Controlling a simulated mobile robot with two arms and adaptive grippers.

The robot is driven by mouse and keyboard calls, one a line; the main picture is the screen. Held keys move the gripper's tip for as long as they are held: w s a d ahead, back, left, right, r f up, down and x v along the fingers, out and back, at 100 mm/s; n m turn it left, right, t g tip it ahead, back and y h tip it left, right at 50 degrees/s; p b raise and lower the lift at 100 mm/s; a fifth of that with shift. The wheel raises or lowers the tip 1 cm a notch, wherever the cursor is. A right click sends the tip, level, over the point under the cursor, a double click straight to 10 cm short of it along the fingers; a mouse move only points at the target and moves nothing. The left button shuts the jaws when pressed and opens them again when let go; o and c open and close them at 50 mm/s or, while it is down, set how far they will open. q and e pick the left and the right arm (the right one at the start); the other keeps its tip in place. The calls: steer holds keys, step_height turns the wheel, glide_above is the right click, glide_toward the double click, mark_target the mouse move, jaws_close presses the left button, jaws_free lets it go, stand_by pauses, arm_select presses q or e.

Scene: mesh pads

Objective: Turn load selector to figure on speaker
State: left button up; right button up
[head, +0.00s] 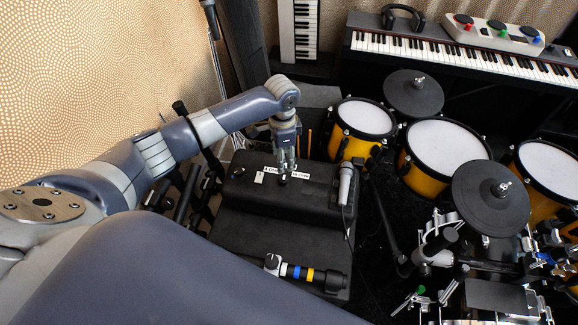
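The speaker is a black box (235,198) in the middle of the head view. Small white labels (301,175) with dark print too small to read lie on its top near the back edge. A small dark knob (283,181), which looks like the load selector, shows just under my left fingertips. My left gripper (284,171) points down over it from behind, with its fingers close together. I cannot tell whether they touch or grip the knob, and its setting cannot be read. My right gripper is not in view.
A microphone (346,184) lies at the speaker's right edge. A black cylinder with blue and yellow bands (308,273) lies in front. Yellow drums (443,155) and dark pads (490,199) crowd the right. Keyboards (460,56) stand behind. Dark stands (186,190) are at left.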

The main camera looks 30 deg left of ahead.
mark_target(283, 179)
arm_select(q)
steer(key=f, duration=0.7)
steer(key=shift+s+f+b, duration=0.1)
steer(key=shift+s+b, duration=0.25)
steer(key=shift+w+f, duration=0.1)
steer(key=shift+f, duration=1.4)
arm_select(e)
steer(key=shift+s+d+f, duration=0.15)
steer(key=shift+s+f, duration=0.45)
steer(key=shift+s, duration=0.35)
arm_select(q)
steer(key=c, duration=0.9)
steer(key=shift+c, duration=0.8)
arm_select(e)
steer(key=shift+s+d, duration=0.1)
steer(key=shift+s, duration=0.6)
